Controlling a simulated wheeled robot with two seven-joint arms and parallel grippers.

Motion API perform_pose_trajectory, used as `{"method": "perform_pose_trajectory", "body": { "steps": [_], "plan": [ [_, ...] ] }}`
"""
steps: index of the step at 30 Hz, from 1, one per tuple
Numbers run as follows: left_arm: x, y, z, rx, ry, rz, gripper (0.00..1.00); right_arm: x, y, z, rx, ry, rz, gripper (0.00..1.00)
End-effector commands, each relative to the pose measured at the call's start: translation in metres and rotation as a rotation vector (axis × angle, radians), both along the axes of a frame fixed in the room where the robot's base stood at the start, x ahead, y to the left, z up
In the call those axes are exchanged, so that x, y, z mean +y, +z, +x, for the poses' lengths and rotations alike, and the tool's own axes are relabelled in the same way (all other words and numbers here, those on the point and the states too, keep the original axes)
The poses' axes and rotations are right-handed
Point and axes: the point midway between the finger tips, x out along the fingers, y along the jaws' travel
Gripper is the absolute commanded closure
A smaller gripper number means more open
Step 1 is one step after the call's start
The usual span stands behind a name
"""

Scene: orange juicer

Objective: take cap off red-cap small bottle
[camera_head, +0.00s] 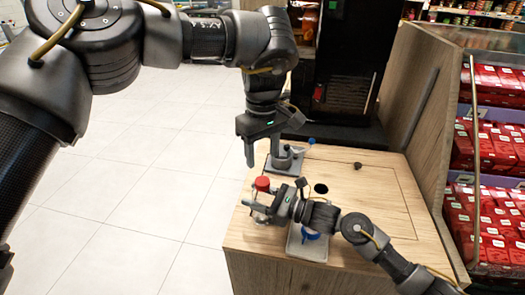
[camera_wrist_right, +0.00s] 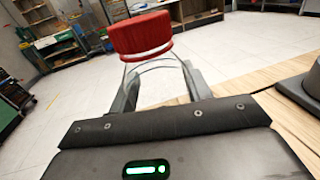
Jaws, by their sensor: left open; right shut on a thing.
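The small bottle with a red cap (camera_head: 262,184) is near the left edge of the wooden counter in the head view. The red cap is on top of the clear bottle, and it also shows large in the right wrist view (camera_wrist_right: 141,35). My right gripper (camera_head: 264,207) is shut on the bottle's clear body (camera_wrist_right: 150,78), below the cap. My left gripper (camera_head: 250,160) points down above and slightly left of the cap, open and empty, apart from the cap. The bottle's lower part is mostly hidden by my right gripper.
The wooden counter (camera_head: 380,205) has a round dark hole (camera_head: 321,188) and a small dark knob (camera_head: 357,165). A grey tray (camera_head: 307,248) with a blue item lies under my right arm. A grey stand with a blue-tipped lever (camera_head: 284,158) is behind the bottle. A black machine stands at the back.

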Motion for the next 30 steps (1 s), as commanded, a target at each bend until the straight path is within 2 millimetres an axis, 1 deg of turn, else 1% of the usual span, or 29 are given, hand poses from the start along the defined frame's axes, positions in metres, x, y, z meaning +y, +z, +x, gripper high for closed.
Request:
{"method": "perform_pose_trajectory", "body": {
  "steps": [3,7,10,14,18,22,27,30],
  "plan": [
    [0.000,0.000,0.000,0.000,-0.054,-0.001,0.47,0.000,0.000,0.000,0.000,0.000,0.000,1.00],
    [0.000,0.000,0.000,0.000,-0.069,-0.001,0.47,0.000,0.000,0.000,0.000,0.000,0.000,1.00],
    [0.000,-0.005,0.000,0.002,-0.069,-0.001,0.47,0.000,0.000,0.000,0.000,0.000,0.000,1.00],
    [0.000,-0.020,0.000,0.004,-0.069,-0.001,0.47,0.000,0.000,0.000,0.000,0.000,0.000,1.00],
    [0.001,-0.043,-0.001,0.004,-0.067,0.000,0.47,0.000,0.000,0.000,0.000,0.000,0.000,1.00],
    [0.000,-0.061,-0.001,0.003,-0.068,0.000,0.47,0.000,0.000,0.000,0.000,0.000,0.000,1.00],
    [0.000,-0.076,-0.001,0.002,-0.066,-0.001,0.47,0.000,0.000,0.000,0.000,0.000,0.000,1.00],
    [0.000,-0.079,-0.001,0.001,-0.066,0.000,0.47,0.000,0.000,0.000,0.000,0.000,0.000,1.00]
  ]
}}
